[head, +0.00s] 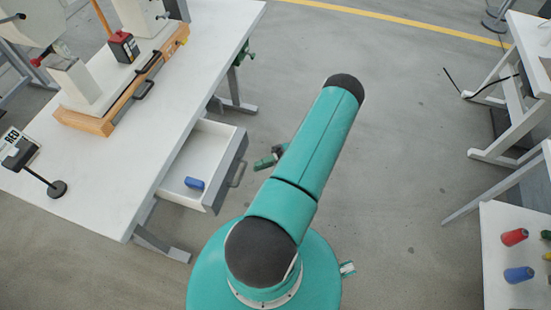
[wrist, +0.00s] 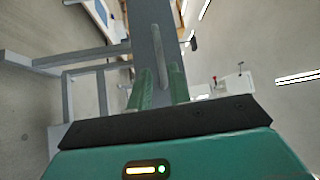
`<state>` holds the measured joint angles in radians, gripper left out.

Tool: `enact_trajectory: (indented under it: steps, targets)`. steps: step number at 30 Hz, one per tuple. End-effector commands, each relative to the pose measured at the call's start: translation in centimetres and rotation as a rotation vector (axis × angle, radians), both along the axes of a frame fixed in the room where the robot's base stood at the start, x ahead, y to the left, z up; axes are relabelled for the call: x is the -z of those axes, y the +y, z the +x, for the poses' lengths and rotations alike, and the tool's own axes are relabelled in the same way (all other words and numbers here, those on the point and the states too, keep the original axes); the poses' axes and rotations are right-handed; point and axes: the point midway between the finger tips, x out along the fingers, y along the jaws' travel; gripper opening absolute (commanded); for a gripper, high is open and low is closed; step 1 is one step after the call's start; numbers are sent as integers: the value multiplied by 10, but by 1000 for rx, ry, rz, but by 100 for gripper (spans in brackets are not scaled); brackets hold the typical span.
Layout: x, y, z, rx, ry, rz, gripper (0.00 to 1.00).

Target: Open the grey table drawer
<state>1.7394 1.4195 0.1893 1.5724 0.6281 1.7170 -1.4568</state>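The grey table drawer (head: 226,172) stands pulled out from under the white table (head: 110,190) in the head view, with its inside showing. Its bar handle (head: 238,174) is on the grey front, which also shows in the wrist view (wrist: 142,30). My gripper (head: 265,161) is just right of the handle in the head view, with a small gap between them. In the wrist view my gripper's green fingers (wrist: 162,88) are apart, one on each side of the line of the handle (wrist: 157,62). Nothing appears held.
A blue spool (head: 194,183) lies in the drawer. An orange-based press fixture (head: 100,122) and a small stand (head: 57,188) are on the table. Another table (head: 500,280) with coloured spools is at the right. Open floor lies between the tables.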

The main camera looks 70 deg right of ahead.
Motion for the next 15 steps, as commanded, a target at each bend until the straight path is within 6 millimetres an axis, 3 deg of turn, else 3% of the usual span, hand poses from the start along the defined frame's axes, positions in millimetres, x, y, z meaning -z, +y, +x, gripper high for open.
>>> enact_trajectory:
  steps: [7, 15]
  targets:
    - [7, -36, -33, 1, 1, -2, 20]
    - [9, -47, -44, -1, 1, 0, 20]
